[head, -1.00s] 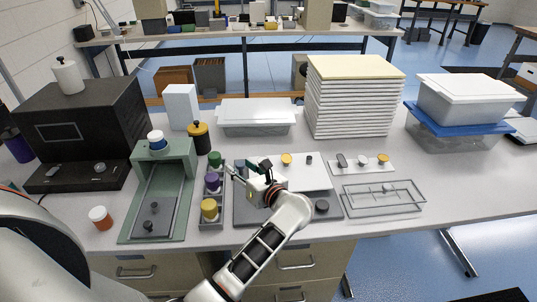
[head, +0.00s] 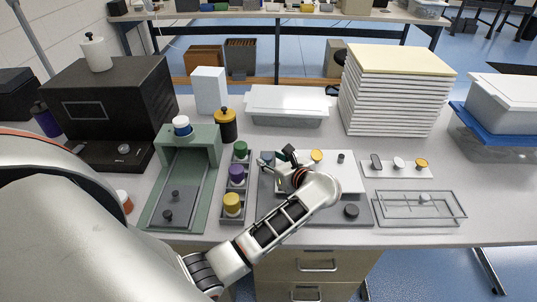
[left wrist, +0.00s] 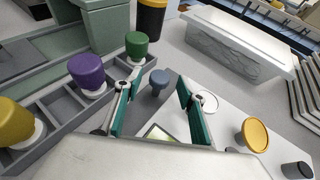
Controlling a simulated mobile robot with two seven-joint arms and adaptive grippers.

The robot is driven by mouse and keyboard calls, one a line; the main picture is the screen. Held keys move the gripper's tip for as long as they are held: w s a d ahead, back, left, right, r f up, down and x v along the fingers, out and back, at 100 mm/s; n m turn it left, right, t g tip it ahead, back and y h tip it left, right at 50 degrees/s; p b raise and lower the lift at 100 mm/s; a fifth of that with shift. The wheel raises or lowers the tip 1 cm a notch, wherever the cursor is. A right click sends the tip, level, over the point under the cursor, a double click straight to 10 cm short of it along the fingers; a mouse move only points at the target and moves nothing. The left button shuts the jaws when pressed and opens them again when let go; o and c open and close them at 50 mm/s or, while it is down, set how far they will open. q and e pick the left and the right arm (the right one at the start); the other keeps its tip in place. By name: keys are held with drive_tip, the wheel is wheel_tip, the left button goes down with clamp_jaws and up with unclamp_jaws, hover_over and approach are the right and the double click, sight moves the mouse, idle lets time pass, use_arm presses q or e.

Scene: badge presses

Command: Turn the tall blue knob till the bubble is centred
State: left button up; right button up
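The blue-grey knob (left wrist: 159,82) stands upright on the plate between the two teal fingers of my left gripper (left wrist: 152,102) in the left wrist view. The fingers are spread, with clear gaps on both sides of the knob. In the head view my left gripper (head: 274,160) is over the left back part of the grey plate (head: 265,212); there it largely hides the knob. A yellow-green patch (left wrist: 160,132), maybe the level vial, shows partly above my gripper body in the left wrist view. I cannot make out a bubble. My right gripper is not in view.
Green, purple (head: 236,174) and yellow (head: 232,203) knobs stand in a grey tray left of the gripper. A yellow knob (left wrist: 255,134) and a white disc (left wrist: 208,102) are to its right.

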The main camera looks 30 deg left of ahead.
use_arm(q)
drive_tip(key=shift+w+a+f, duration=0.15)
drive_tip(key=shift+w+a, duration=0.05)
drive_tip(key=shift+a, duration=0.2)
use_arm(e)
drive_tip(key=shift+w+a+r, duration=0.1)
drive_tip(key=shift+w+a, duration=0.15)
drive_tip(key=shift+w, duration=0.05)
use_arm(q)
drive_tip(key=shift+d, duration=0.1)
drive_tip(key=shift+c, duration=0.5)
drive_tip(key=c, duration=1)
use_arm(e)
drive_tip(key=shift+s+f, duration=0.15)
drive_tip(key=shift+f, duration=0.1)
use_arm(q)
drive_tip(key=shift+s+t, duration=0.1)
drive_tip(key=shift+t, duration=0.2)
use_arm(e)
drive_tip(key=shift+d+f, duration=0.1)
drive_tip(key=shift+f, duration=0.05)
